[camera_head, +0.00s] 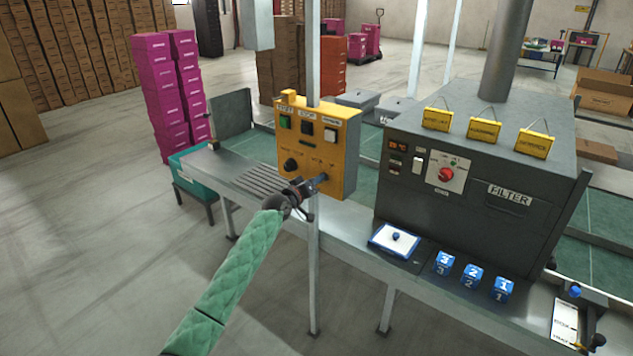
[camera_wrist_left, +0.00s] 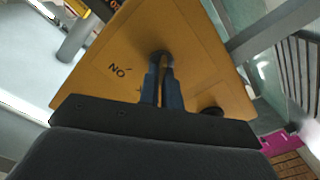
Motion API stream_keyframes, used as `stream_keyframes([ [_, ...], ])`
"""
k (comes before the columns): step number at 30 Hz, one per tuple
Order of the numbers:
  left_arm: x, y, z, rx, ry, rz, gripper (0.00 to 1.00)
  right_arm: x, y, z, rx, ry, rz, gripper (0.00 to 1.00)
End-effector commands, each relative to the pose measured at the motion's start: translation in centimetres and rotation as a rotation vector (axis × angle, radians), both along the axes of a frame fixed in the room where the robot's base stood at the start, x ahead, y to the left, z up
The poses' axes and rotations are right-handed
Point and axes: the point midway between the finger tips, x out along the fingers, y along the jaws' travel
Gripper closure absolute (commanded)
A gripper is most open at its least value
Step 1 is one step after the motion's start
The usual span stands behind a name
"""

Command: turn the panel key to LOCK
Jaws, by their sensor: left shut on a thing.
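The yellow control panel (camera_head: 345,150) is mounted above the metal bench, with several labelled buttons in its upper row and a black knob (camera_head: 291,165) at its lower left. My left gripper (camera_head: 316,184) reaches the panel's lower right. In the left wrist view its two blue-tipped fingers (camera_wrist_left: 163,92) are shut on the dark key (camera_wrist_left: 160,57) at the yellow panel face (camera_wrist_left: 190,40). Printed letters show beside the key, but the gripper hides most of it, so its setting cannot be read. My right gripper is not in view.
A grey filter machine (camera_head: 465,200) with a red dial stands right of the panel. A white pad (camera_head: 395,240) and several blue numbered blocks (camera_head: 472,274) sit on the bench. A metal post (camera_head: 314,270) stands close beside my left gripper. Open floor lies to the left.

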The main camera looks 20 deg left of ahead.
Motion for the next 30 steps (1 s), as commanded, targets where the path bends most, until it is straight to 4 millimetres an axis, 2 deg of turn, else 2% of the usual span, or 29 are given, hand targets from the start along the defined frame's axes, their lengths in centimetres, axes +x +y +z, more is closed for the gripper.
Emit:
stream_keyframes([
  [8, 0.0, -0.1, -0.3, 0.000, 0.004, -0.002, 1.00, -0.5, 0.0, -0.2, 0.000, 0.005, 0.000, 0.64],
  [9, 0.0, -0.1, -0.3, 0.000, 0.004, -0.002, 0.89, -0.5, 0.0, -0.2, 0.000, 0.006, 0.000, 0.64],
  [12, 0.0, -0.1, -0.2, 0.000, 0.003, -0.001, 0.73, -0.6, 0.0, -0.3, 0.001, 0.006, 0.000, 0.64],
  [20, -0.1, 0.0, -0.1, 0.000, 0.001, 0.000, 0.73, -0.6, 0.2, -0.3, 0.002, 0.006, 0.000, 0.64],
  [24, -0.7, 0.3, -0.3, 0.002, -0.001, 0.000, 0.73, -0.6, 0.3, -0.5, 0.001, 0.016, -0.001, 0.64],
  [30, -3.3, 1.2, -0.5, 0.002, 0.001, 0.000, 0.73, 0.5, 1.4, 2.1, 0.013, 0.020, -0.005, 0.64],
])
